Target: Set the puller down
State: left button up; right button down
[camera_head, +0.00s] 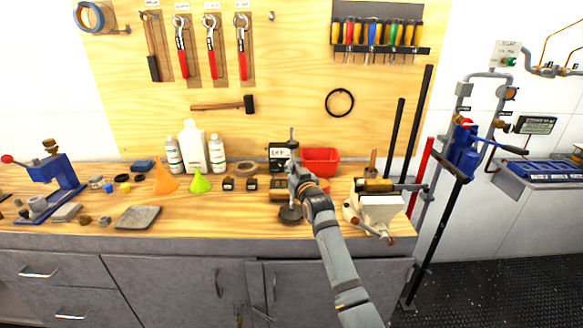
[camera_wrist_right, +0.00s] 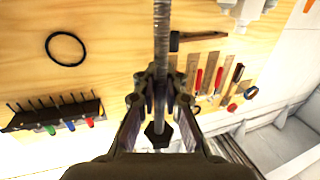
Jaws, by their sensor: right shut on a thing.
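The puller (camera_head: 292,143) is a dark metal tool with an upright rod. My right gripper (camera_head: 296,178) is shut on it above the wooden workbench (camera_head: 235,215), near the middle. In the right wrist view the puller's threaded rod (camera_wrist_right: 162,45) runs between the fingers of the right gripper (camera_wrist_right: 160,98), with a hex end below them. A dark round shape (camera_head: 290,214) shows under the gripper at the bench top; I cannot tell whether it belongs to the puller or whether the puller touches the bench. My left gripper is not in view.
A red bin (camera_head: 320,161) and a dark labelled box (camera_head: 279,156) stand behind the gripper. A cream vise (camera_head: 378,212) is close on the right. Clear bench lies between the grey tray (camera_head: 138,217) and the gripper.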

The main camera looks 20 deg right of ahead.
dwell(0.3)
jog(key=c, duration=1.9)
grip_release()
jog(key=shift+f, duration=0.2)
jog(key=o, duration=0.5)
jog(key=shift+s, duration=0.1)
jog(key=s, duration=0.6)
jog(key=s+b, duration=0.1)
jog(key=s, duration=0.5)
jog(key=shift+d+r, duration=0.1)
jog(key=shift+r, duration=0.1)
